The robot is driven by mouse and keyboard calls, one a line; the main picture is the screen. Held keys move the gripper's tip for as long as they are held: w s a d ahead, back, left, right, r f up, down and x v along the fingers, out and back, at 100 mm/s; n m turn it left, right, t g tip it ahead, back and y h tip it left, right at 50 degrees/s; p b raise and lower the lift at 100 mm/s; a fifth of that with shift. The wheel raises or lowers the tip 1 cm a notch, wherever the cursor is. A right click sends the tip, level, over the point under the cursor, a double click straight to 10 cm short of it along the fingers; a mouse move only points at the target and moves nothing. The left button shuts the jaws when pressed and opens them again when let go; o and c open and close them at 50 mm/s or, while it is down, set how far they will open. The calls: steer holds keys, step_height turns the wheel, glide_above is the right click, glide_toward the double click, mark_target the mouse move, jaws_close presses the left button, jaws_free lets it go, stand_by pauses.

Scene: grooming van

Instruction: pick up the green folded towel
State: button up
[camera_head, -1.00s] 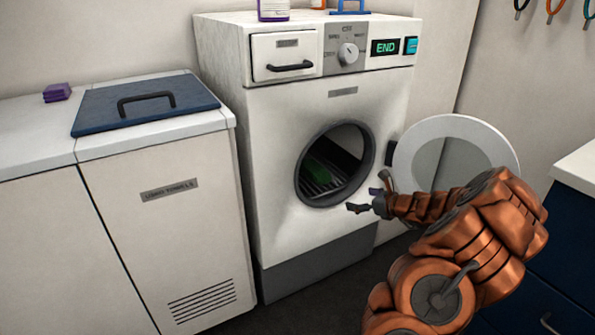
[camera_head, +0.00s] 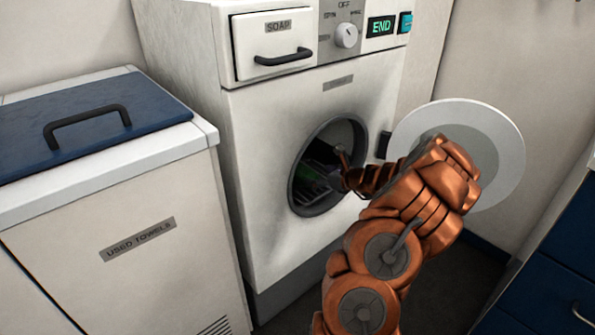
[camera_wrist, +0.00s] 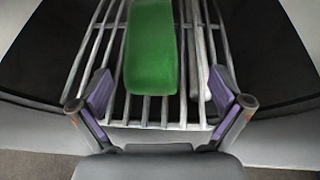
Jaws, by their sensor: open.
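The green folded towel (camera_wrist: 151,50) lies on a rack of metal bars (camera_wrist: 112,60) inside the machine, seen in the wrist view. In the head view only a small, dark green part of it (camera_head: 306,183) shows inside the round opening. My gripper (camera_wrist: 163,98) is open and empty, with one purple-padded finger on each side. The towel's near end lies between and slightly beyond the fingers, apart from both. In the head view my gripper is at the machine's opening, and its fingers are mostly hidden inside.
The round door (camera_head: 500,150) stands open to the right of the opening, close behind my arm. The opening's dark rim (camera_head: 300,200) surrounds my gripper closely. A used-towels bin (camera_head: 170,205) with a blue lid (camera_head: 150,110) stands left. A pale bar (camera_wrist: 198,55) lies right of the towel.

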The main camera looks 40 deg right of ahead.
mark_target(302, 174)
steer(key=b+x, duration=0.1)
steer(key=x, duration=0.2)
steer(key=a+b+x, duration=0.1)
steer(key=x, duration=0.2)
steer(key=shift+a, duration=0.2)
steer(key=shift+w, duration=0.5)
steer(key=shift+c, duration=0.4)
steer(key=c, duration=1.1)
